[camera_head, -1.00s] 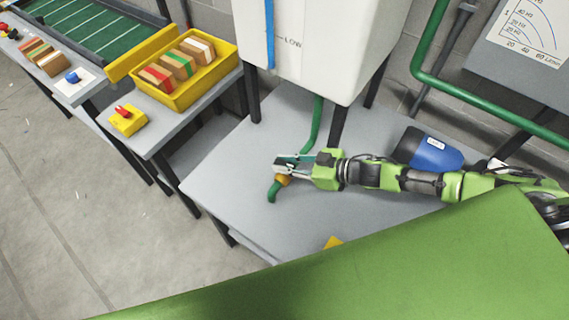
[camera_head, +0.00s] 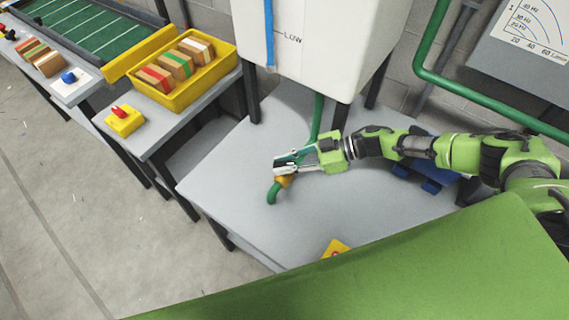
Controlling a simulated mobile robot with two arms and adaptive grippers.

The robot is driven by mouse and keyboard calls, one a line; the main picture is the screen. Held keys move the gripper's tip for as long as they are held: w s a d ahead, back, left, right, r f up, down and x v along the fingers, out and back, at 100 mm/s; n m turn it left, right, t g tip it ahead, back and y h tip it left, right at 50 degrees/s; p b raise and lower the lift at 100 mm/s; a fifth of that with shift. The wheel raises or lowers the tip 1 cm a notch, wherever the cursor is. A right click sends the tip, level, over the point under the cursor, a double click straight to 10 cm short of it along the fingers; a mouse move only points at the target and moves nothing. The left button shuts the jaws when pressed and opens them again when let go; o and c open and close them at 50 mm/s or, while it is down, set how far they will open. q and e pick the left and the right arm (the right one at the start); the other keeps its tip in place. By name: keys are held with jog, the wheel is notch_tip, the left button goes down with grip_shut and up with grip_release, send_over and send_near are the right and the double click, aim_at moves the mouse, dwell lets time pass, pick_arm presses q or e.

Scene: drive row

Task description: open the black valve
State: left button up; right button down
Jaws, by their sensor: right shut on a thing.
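The valve sits low on a green pipe (camera_head: 273,192) that runs down from the white tank. Its brass-coloured body (camera_head: 284,181) shows just below my right gripper (camera_head: 284,163). The jaws are shut at the top of the valve, on its black handle. Only a small dark part shows between the fingers, so how far the handle is turned cannot be told. My right arm reaches in from the right, over the grey table. My left gripper is not in view.
The white tank (camera_head: 320,45) stands on black legs over the grey table (camera_head: 225,175). A blue pump (camera_head: 432,185) lies partly behind my right arm. A yellow tray (camera_head: 165,98) with blocks and a yellow switch box (camera_head: 124,121) stand on the left bench. The front-left of the table is clear.

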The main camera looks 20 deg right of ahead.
jog(key=c, duration=1.9)
grip_release()
jog(key=v, duration=1.2)
jog(key=shift+f, duration=0.1)
